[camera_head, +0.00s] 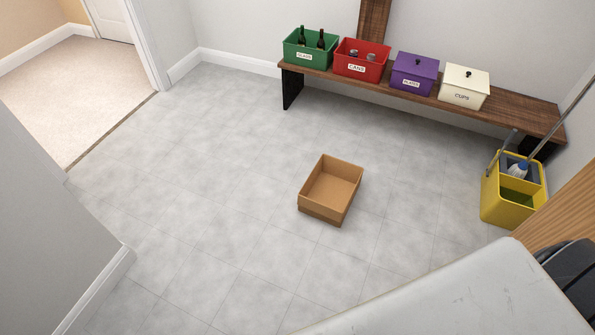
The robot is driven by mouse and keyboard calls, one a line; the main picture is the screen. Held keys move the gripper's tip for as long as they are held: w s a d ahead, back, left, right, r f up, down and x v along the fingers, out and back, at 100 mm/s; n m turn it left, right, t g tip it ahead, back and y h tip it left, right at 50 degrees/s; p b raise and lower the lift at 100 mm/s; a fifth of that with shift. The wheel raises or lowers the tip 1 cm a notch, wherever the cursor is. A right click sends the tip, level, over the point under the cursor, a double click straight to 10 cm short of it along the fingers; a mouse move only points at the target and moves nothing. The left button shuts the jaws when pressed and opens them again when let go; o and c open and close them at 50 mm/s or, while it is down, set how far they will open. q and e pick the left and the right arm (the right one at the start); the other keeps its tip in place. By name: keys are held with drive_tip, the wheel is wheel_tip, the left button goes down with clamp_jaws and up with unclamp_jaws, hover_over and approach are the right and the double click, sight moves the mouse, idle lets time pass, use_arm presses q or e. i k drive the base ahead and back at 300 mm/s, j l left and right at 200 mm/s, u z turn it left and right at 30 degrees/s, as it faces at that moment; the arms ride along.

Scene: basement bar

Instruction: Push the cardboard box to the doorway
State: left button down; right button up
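The cardboard box (322,213) is open-topped and looks empty. It sits upright on the grey tile floor near the middle of the view, turned at a slight angle. The doorway (112,125) is at the upper left, where the grey tiles meet a beige carpeted floor along a straight threshold strip. Neither of my grippers shows in this view.
A wooden bench (400,93) along the back wall holds green, red, purple and white bins. A yellow mop bucket (508,205) stands at the right. A white surface (460,300) fills the lower right. The floor between box and doorway is clear.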

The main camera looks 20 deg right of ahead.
sight(327, 195)
drive_tip(key=i, duration=2.75)
drive_tip(key=i+z, duration=0.85)
drive_tip(key=i+j+z, duration=0.3)
drive_tip(key=i+z, duration=0.15)
drive_tip(key=i+j+z, duration=0.4)
drive_tip(key=i, duration=0.1)
